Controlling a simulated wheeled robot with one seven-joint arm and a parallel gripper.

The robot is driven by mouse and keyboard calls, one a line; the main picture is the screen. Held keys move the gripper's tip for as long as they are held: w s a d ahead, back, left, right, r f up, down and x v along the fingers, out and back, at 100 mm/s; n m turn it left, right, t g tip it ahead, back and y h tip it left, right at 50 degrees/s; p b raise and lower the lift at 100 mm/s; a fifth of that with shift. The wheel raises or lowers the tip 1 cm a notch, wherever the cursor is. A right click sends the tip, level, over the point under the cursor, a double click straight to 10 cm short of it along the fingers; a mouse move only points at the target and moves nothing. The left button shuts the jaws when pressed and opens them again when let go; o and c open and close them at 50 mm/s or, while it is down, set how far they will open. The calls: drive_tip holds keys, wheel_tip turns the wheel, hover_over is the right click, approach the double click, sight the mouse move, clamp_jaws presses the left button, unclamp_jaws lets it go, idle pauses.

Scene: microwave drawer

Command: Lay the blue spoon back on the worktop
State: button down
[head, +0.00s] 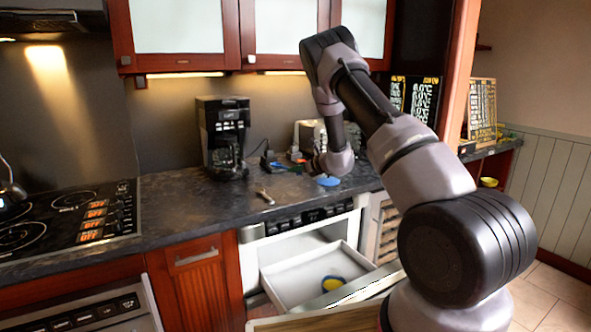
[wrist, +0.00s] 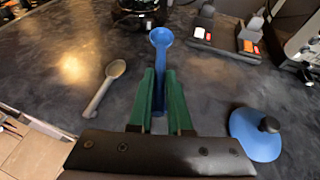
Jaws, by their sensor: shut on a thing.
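The blue spoon (wrist: 160,38) is held between the green fingers of my gripper (wrist: 161,78) in the wrist view, its bowl pointing away past the fingertips. My gripper is shut on its handle. The worktop (wrist: 205,95) is the dark stone surface below; it also shows in the head view (head: 180,200). Whether the spoon touches the worktop or hangs just above it I cannot tell. In the head view my gripper is small and partly hidden by my wrist, over the worktop right of the coffee maker.
A grey spoon (wrist: 105,88) lies left of my gripper, and a blue lid with a dark knob (wrist: 257,136) lies to the right. A coffee maker (head: 223,135) stands at the back. Below, a white drawer (head: 292,288) is open with a yellow and blue item (head: 333,283) inside.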

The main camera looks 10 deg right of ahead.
sight(296, 195)
drive_tip(key=shift+f, duration=4)
drive_tip(key=shift+f, duration=0.4)
drive_tip(key=c, duration=0.8)
unclamp_jaws()
drive_tip(key=shift+o, duration=0.2)
